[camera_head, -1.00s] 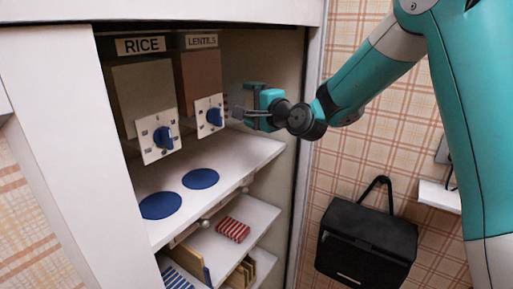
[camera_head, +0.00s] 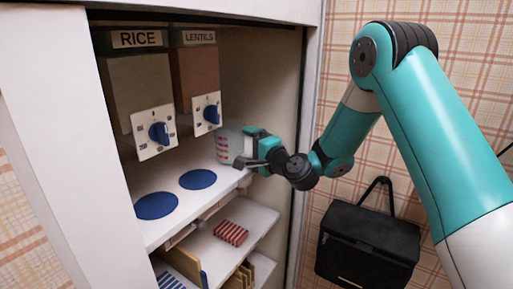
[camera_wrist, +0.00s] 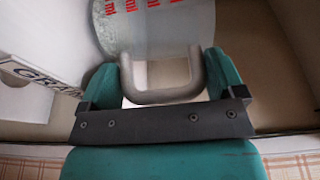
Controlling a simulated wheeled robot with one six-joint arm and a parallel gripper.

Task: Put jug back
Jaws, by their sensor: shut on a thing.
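The jug (camera_head: 224,146) is a clear measuring jug with red markings. In the head view it is at the right end of the cabinet's upper shelf (camera_head: 236,176), low over or on the shelf; I cannot tell whether its base touches. My gripper (camera_head: 250,158) is at the jug's right side, shut on its handle. In the wrist view the grey handle (camera_wrist: 165,95) lies between my gripper's fingers (camera_wrist: 165,80), and the jug's body (camera_wrist: 160,28) with red print is beyond it. Part of the jug is hidden behind my gripper.
Rice (camera_head: 138,85) and lentils (camera_head: 199,78) dispensers with blue knobs hang above the shelf. Two blue discs (camera_head: 157,206) (camera_head: 198,180) lie on it, uncovered. A lower shelf holds a red striped item (camera_head: 231,233). The cabinet's right wall is close to my gripper. A black bag (camera_head: 367,245) hangs outside.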

